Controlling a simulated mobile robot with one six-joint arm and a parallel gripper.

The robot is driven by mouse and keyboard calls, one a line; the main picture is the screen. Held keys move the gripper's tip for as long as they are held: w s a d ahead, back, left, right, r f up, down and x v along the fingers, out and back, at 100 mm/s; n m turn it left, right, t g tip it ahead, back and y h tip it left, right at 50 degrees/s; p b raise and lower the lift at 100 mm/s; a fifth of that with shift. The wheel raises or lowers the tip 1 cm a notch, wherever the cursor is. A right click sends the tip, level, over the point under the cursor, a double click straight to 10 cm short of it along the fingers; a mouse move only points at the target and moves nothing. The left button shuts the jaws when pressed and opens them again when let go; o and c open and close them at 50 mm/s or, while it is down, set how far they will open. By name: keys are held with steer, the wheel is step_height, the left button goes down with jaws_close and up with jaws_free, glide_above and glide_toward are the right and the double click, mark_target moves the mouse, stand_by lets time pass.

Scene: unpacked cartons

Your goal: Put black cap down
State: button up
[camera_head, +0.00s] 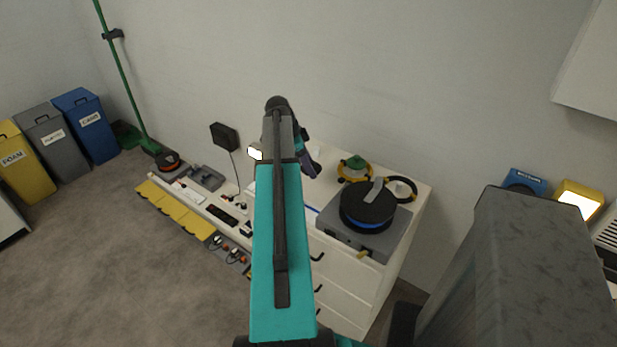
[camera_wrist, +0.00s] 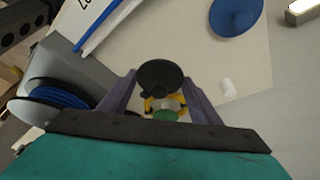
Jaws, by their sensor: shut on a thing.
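My gripper (camera_wrist: 160,82) has two purple-grey fingers, shut on the black cap (camera_wrist: 159,73), a round dark disc between the fingertips in the wrist view. A yellow and green part (camera_wrist: 165,112) shows just below the cap between the fingers; I cannot tell whether it touches the cap. In the head view, a purple finger (camera_head: 312,167) shows above the white drawer unit (camera_head: 345,285), partly behind my arm. The cap cannot be made out there. The gap between cap and surface is unclear.
On the drawer unit are a black and blue reel (camera_head: 367,207) on a grey base, a green and yellow item (camera_head: 354,168) and a dark ring (camera_head: 401,189).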

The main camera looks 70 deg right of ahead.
mark_target(309, 185)
steer(key=shift+f, duration=1.1)
steer(key=shift+f, duration=0.1)
steer(key=shift+f+p, duration=0.5)
steer(key=shift+f, duration=1.25)
steer(key=shift+f, duration=0.2)
steer(key=o, duration=1)
steer(key=shift+r, duration=0.15)
steer(key=shift+r, duration=0.1)
steer(key=shift+b+v, duration=1.3)
steer(key=shift+v, duration=4.65)
